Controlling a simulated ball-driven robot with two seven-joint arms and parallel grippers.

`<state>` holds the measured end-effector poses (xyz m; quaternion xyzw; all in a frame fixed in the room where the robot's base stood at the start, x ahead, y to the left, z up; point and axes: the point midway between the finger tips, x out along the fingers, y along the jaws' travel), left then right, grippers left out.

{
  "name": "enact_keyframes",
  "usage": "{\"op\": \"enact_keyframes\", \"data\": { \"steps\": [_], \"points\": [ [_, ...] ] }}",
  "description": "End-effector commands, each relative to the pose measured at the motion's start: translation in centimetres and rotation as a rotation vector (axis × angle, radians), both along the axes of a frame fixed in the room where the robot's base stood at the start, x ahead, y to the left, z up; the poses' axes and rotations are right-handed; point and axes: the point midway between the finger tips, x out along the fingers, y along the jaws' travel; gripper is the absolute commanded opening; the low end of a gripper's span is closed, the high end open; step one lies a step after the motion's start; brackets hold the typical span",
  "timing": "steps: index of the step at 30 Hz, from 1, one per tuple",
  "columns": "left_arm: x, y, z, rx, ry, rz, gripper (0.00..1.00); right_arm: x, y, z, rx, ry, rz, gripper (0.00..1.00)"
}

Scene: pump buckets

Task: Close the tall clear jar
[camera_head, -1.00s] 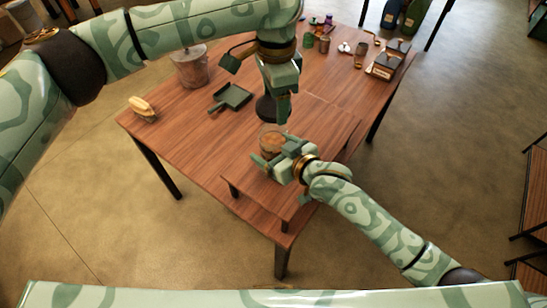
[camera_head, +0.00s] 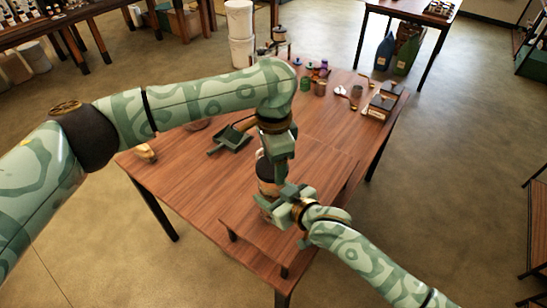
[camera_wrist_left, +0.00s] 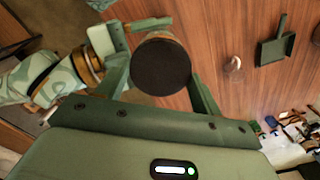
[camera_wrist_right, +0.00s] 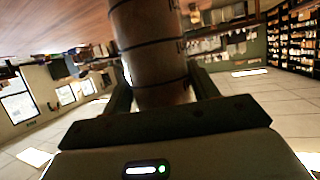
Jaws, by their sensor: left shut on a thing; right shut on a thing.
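The jar (camera_head: 268,187), with brownish contents, stands upright near the front of the table. My right gripper (camera_head: 272,204) is shut on its side from the front right; the jar's banded wall also fills the space between the fingers in the right wrist view (camera_wrist_right: 150,50). My left gripper (camera_head: 272,155) is directly above, shut on a dark round lid (camera_wrist_left: 161,64), seen face-on between its fingers in the left wrist view. In the head view the lid is right at the jar's top; whether it is fully seated cannot be told. The left gripper partly hides it.
The jar's surroundings are a raised wooden board (camera_head: 300,215) on the wooden table (camera_head: 180,190). A dark green dustpan (camera_head: 234,138) lies behind left. Small jars, a spoon and boxes (camera_head: 380,104) stand at the far right. The table's left middle is clear.

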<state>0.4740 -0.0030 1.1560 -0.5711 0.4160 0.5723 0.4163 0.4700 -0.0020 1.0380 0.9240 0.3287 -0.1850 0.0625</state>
Motion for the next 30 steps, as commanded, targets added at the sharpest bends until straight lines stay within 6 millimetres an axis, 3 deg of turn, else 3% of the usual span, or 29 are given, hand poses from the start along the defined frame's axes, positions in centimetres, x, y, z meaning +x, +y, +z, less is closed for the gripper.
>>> {"op": "enact_keyframes", "data": {
  "steps": [7,18,30],
  "points": [
    [0.0,0.0,-0.1,0.000,0.000,0.000,0.45,0.0,0.0,0.0,-0.001,0.001,0.000,0.18],
    [0.0,0.0,-1.8,0.001,0.000,-0.001,0.45,0.0,0.0,0.0,0.000,0.001,0.000,0.18],
    [0.0,0.0,-1.8,0.001,0.000,-0.001,0.45,0.0,0.0,-0.1,-0.001,0.001,0.000,0.18]
  ]
}}
